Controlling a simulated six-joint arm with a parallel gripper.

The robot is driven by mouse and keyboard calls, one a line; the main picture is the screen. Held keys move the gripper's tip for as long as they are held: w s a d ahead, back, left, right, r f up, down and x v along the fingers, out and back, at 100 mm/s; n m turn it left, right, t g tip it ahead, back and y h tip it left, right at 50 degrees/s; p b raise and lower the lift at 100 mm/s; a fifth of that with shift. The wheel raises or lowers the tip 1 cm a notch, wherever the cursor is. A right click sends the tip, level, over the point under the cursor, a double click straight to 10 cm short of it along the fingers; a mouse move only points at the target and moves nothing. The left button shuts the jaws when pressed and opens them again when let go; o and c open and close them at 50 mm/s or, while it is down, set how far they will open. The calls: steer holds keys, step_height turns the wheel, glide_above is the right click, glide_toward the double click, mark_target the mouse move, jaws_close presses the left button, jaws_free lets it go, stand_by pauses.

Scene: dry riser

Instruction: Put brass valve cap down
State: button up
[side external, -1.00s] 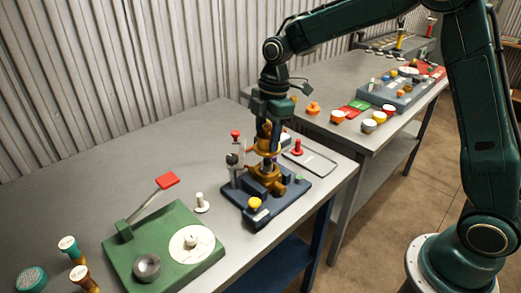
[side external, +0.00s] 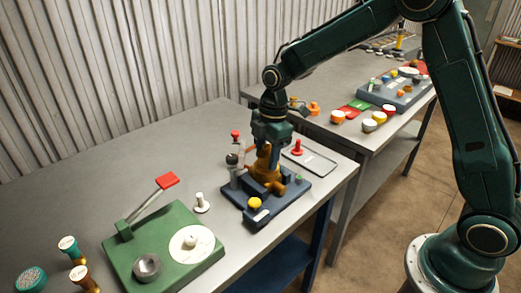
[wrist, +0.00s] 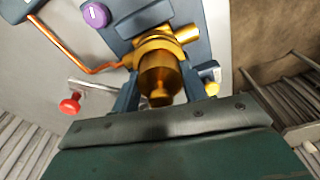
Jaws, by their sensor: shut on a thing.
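The brass valve cap (wrist: 160,75) is between the two fingers of my gripper (wrist: 159,98) in the wrist view. My gripper is shut on it. The cap is right at the brass valve body (wrist: 185,35), which stands on a dark blue base (side external: 262,216). In the side external view my gripper (side external: 268,152) points down over this valve, with brass showing between and below the fingers. The fingers partly hide the cap there, and I cannot tell whether it is seated on the valve.
A red-handled piece (side external: 297,147) stands on a grey tray (side external: 318,163) behind the base. A grey upright fitting with a red knob (side external: 235,134) is close at the gripper's left. A green fixture (side external: 150,255) with a red-tipped lever stands at front left.

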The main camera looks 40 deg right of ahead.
steer(key=shift+f, duration=0.25)
steer(key=o, duration=1.1)
steer(key=shift+r, duration=0.1)
steer(key=shift+s+d+r, duration=0.1)
steer(key=shift+d+r, duration=0.15)
steer(key=shift+r, duration=1.8)
steer(key=shift+d+r, duration=0.2)
steer(key=shift+r, duration=1.85)
steer(key=shift+s+d+r, duration=0.1)
steer(key=shift+d+r, duration=0.15)
steer(key=shift+r, duration=1.8)
